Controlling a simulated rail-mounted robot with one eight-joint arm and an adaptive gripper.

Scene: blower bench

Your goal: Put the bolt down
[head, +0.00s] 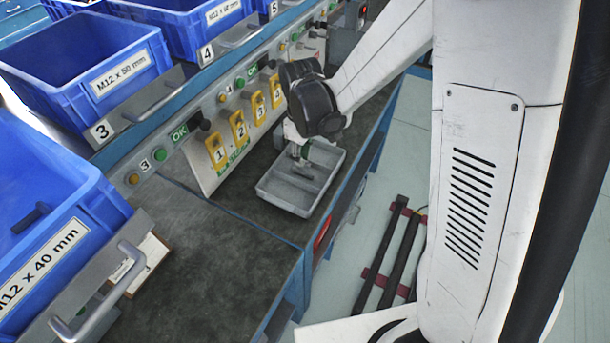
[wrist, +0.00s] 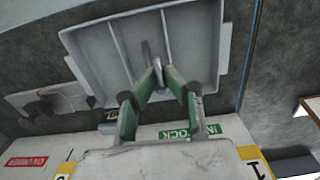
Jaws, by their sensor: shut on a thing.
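My gripper (head: 303,158) is shut on a small grey metal bolt (wrist: 148,52); its green fingers (wrist: 157,75) meet around it in the wrist view. The fingers point down over the grey divided tray (head: 288,198), which lies on the dark bench top. I cannot tell whether the bolt touches the tray floor.
Blue bins labelled M12 x 40 mm (head: 60,205) and M12 x 50 mm (head: 115,60) stand at the left; a dark bolt (head: 32,217) lies in the nearer one. A panel with yellow numbered holders (head: 238,128) backs the tray. The bench front (head: 225,245) is clear.

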